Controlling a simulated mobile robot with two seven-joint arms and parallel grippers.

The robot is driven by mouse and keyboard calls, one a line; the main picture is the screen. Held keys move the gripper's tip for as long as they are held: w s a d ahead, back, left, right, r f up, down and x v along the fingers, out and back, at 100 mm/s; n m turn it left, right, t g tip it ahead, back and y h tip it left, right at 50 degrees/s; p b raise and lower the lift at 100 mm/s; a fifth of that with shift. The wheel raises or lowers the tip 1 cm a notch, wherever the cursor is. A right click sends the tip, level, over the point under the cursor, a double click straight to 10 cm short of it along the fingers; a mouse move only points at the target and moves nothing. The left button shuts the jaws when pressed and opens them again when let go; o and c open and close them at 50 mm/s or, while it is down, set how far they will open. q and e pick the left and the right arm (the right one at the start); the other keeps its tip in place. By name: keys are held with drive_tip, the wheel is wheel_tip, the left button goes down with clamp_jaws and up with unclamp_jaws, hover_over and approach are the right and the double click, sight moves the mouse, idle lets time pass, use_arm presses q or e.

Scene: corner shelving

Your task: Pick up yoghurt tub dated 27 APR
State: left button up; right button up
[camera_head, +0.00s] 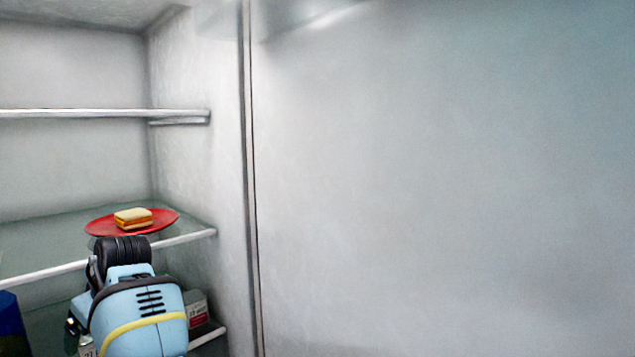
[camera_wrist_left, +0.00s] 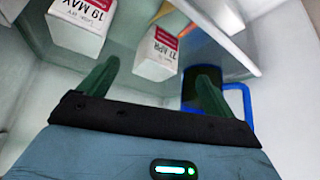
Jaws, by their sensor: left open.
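In the wrist view a white tub (camera_wrist_left: 157,54) with a red patch bears a date that looks like 27 APR, though the second digit is hard to read. It lies ahead of my open left gripper (camera_wrist_left: 155,86), in line with the gap between the two dark green fingers, apparently not held. A second white tub (camera_wrist_left: 80,26), dated 19 MAY, is to its left. In the head view my blue left arm hides the fingers. A small part of a tub marked 27 (camera_head: 87,350) shows at the arm's left, and a red-labelled tub (camera_head: 198,311) at its right.
A dark blue mug-like thing with a bright blue handle (camera_wrist_left: 244,97) is close by the right finger. Above the tubs' shelf, a glass shelf (camera_head: 45,241) holds a red plate (camera_head: 103,225) with a sandwich (camera_head: 133,218). A pale side wall (camera_head: 190,190) bounds the shelves on the right.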

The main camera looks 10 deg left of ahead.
sight(95, 347)
use_arm(q)
drive_tip(key=shift+x, duration=3.5)
drive_tip(key=shift+f, duration=0.3)
drive_tip(key=shift+r, duration=0.1)
drive_tip(key=c, duration=1.4)
drive_tip(key=shift+a, duration=0.1)
